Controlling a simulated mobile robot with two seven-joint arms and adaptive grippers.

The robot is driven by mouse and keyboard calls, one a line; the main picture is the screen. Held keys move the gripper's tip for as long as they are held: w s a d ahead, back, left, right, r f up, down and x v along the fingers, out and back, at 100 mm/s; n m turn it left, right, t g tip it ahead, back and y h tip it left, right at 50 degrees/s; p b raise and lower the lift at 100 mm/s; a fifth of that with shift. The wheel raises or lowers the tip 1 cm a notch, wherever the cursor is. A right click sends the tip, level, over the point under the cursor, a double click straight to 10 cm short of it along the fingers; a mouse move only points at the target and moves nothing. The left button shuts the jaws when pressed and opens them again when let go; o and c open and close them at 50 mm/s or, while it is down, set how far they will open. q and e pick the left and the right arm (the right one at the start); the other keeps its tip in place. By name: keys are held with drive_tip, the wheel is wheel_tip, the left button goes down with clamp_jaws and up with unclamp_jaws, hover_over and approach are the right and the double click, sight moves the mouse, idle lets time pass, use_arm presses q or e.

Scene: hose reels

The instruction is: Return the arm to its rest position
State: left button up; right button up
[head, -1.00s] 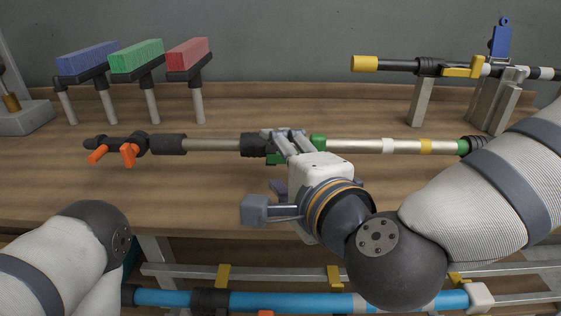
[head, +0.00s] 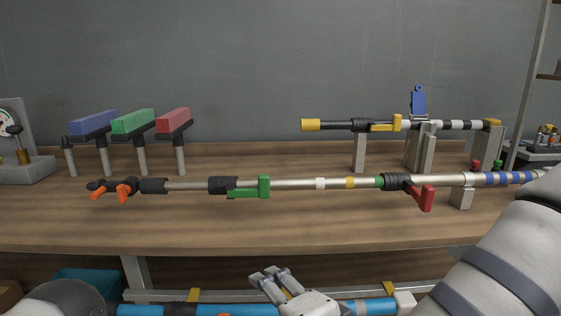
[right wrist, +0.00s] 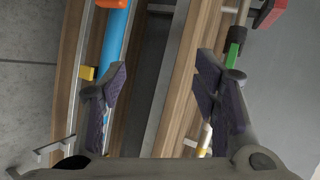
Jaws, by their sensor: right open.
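My right gripper (head: 271,278) is low in the head view, in front of the bench's front edge, with its two fingers apart and nothing between them. The right wrist view also shows its open fingers (right wrist: 163,75). The long metal pole (head: 290,184) lies across above the bench, clear of my gripper. It has orange levers (head: 123,188) at its left end, a green handle (head: 264,186) and a red handle (head: 427,197). My left arm shows only as a piece at the bottom left; its gripper is out of the picture.
A blue pole (head: 240,308) runs along a rail below the bench (head: 90,232), close to my right gripper. Blue, green and red blocks (head: 174,119) stand on posts at the back left. A yellow-tipped pole (head: 340,125) rests on stands at the back right.

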drive_tip(key=s+d+f+n+g+h+p, duration=0.1)
drive_tip(key=s+d+f+n+g, duration=0.2)
drive_tip(key=s+f, duration=0.45)
drive_tip(key=s+d+f+n+g+h, duration=0.1)
drive_tip(key=s+d+f+n+g, duration=0.2)
drive_tip(key=f, duration=0.8)
use_arm(q)
drive_tip(key=w+r+t+p, duration=0.1)
drive_tip(key=w+r, duration=0.2)
drive_tip(key=w, duration=0.2)
drive_tip(key=shift+a+r+p, duration=0.2)
drive_tip(key=shift+a+p, duration=0.1)
use_arm(e)
drive_tip(key=s+d+f+n+g+h, duration=0.2)
drive_tip(key=s+d, duration=0.6)
drive_tip(key=s, duration=0.4)
drive_tip(key=s+d+f+n+g+h, duration=0.2)
drive_tip(key=s+d+f+g, duration=0.3)
drive_tip(key=s+d, duration=0.3)
drive_tip(key=s+n, duration=0.1)
drive_tip(key=s, duration=0.3)
drive_tip(key=shift+d+g, duration=0.2)
drive_tip(key=shift+g, duration=0.2)
